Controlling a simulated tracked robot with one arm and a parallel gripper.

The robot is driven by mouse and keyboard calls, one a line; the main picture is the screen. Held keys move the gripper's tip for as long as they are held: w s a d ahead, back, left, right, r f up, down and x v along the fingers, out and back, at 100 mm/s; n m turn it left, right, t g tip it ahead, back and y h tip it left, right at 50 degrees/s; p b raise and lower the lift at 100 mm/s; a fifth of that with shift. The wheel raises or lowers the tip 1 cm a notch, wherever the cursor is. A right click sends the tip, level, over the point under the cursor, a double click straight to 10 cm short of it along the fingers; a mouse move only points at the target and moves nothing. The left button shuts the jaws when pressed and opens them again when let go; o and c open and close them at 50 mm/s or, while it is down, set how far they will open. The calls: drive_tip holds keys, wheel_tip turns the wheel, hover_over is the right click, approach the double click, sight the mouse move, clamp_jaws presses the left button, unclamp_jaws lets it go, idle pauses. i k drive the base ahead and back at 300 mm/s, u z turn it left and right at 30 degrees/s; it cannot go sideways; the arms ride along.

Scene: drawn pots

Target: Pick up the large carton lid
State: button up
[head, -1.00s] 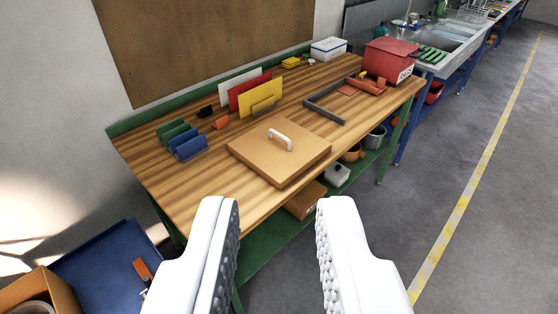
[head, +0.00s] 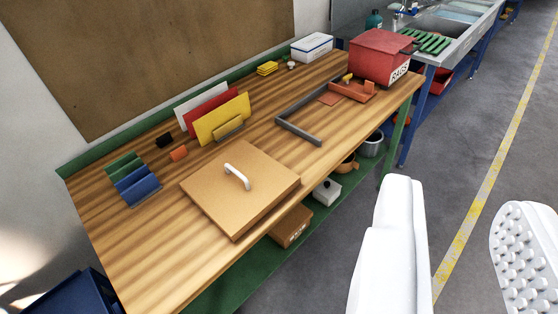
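The large carton lid (head: 222,203) is a flat, square, tan-brown piece lying on the wooden workbench near its front edge. A white arched handle (head: 237,176) stands up from its top. My gripper (head: 455,235) is open and empty, at the lower right of the view. Its two white fingers are wide apart, with the studded inner pad of the right finger showing. It is to the right of the lid, apart from it, with floor seen between the fingers.
On the bench (head: 120,245) stand upright white, red and yellow panels (head: 222,119), blue and green blocks (head: 137,184), a grey angled bar (head: 300,128) and a red box (head: 378,57). A lower green shelf holds a carton (head: 291,226) and pots. Floor at right is clear.

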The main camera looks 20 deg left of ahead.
sight(236, 189)
drive_tip(key=u, duration=0.1)
drive_tip(key=i, duration=0.85)
drive_tip(key=u, duration=0.35)
